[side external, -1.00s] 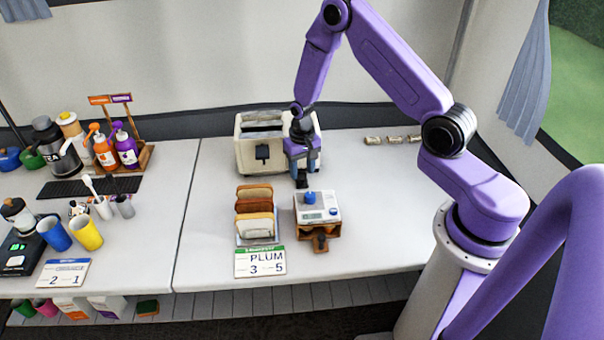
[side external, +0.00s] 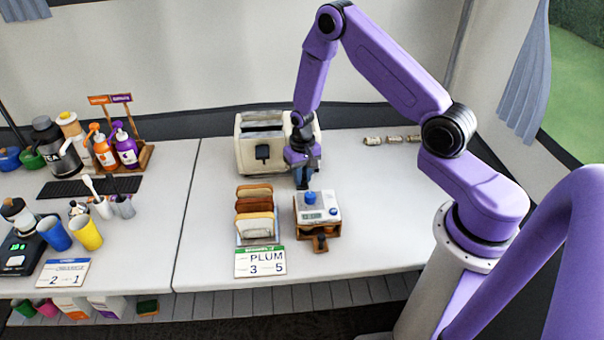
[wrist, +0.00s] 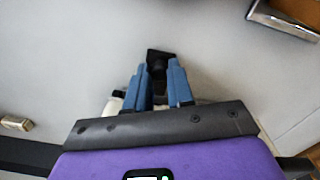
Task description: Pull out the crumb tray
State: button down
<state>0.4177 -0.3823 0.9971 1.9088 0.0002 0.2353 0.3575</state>
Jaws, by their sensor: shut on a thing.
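The cream toaster (side external: 246,152) stands at the back of the table, with a dark lever on its front. My gripper (side external: 303,178) is low at the toaster's front right corner. In the wrist view its blue fingers (wrist: 161,82) are closed around a small black piece (wrist: 160,56), which looks like the crumb tray's handle. The rest of the tray is hidden by the gripper. A cream bit of the toaster (wrist: 115,104) shows behind the fingers.
A white device with a blue knob (side external: 318,212) on a wooden stand is just in front of my gripper. The table to the right is mostly clear, with small rolls (side external: 392,140) at the back.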

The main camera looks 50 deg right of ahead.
jog(key=s+a, duration=0.2)
jog(key=a, duration=0.1)
jog(key=shift+s, duration=0.4)
jog(key=shift+d, duration=0.1)
jog(key=c, duration=1)
grip_release()
notch_tip(320, 180, up, 17)
jog(key=shift+r, duration=0.2)
